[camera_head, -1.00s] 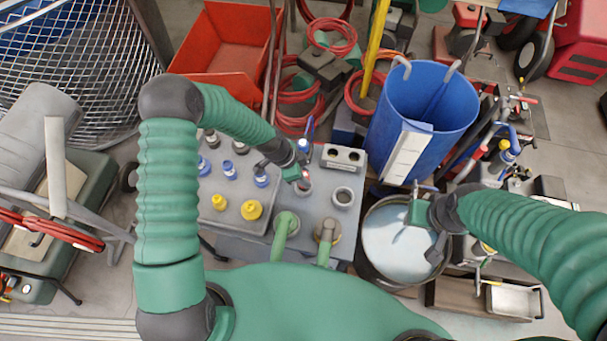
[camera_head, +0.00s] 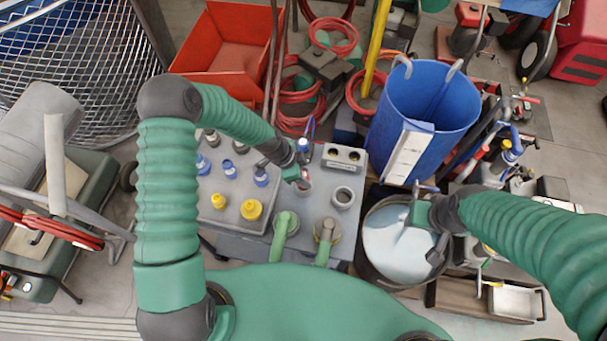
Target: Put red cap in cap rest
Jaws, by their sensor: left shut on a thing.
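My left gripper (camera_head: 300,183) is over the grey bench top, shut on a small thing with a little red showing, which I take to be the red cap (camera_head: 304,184). The jaws hide most of it. A round grey cup with a dark opening (camera_head: 343,197) stands just right of the gripper. A pale block with two dark holes (camera_head: 343,156) lies behind that cup. I cannot tell which of these is the cap rest. My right gripper (camera_head: 430,228) is over the round bin of pale liquid, and its jaws are unclear.
A grey tray (camera_head: 228,212) at left holds blue, dark and yellow capped pieces. Two green-grey pipe fittings (camera_head: 286,222) stand at the bench's front. A tall blue bin (camera_head: 400,130) and the bin of pale liquid (camera_head: 385,268) stand to the right.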

